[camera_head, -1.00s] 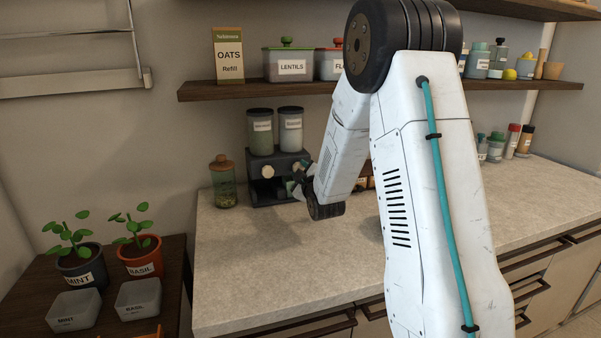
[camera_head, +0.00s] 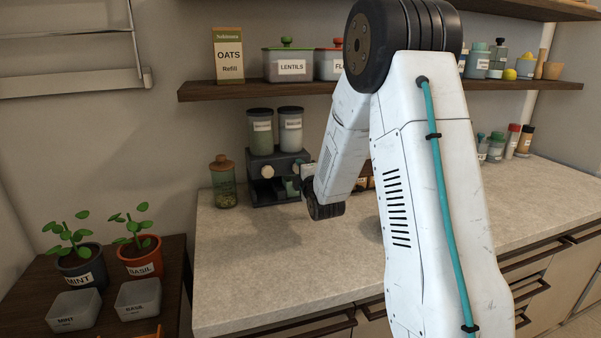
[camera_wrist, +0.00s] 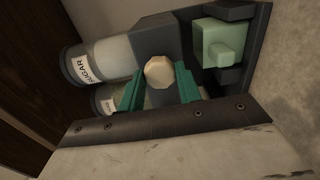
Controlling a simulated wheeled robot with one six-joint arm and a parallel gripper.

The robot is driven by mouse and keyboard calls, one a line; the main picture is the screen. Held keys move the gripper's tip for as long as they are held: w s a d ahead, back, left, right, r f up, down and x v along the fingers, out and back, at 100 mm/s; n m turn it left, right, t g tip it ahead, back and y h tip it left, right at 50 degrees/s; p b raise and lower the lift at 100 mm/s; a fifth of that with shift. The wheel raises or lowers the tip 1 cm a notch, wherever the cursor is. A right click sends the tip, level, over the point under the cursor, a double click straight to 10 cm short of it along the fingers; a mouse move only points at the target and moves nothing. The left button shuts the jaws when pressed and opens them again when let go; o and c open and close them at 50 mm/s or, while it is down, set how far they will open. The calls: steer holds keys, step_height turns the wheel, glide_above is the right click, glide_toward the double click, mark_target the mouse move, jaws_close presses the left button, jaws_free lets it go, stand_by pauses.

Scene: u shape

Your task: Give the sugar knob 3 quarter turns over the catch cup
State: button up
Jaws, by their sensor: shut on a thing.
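The sugar knob (camera_wrist: 159,71) is a cream, many-sided knob on the dark dispenser. In the wrist view it sits between the teal fingers of my gripper (camera_wrist: 160,76), which is shut on it. The jar labelled SUGAR (camera_wrist: 112,57) lies to its left in that tilted view. The pale green catch cup (camera_wrist: 217,44) is on the other side, in the dispenser's bay below the knob. In the head view my gripper (camera_head: 304,171) is at the dispenser's right side and hides that knob. The cup (camera_head: 291,188) shows there only in part.
The dispenser (camera_head: 252,165) has a second cream knob (camera_head: 267,171) on the left. A lidded glass jar (camera_head: 223,185) stands left of it. The shelf (camera_head: 230,91) runs above. The counter (camera_head: 260,270) in front is clear.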

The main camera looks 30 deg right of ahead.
stand_by(0.4)
steer(key=o, duration=1)
steer(key=v, duration=0.8)
steer(key=shift+w, duration=0.1)
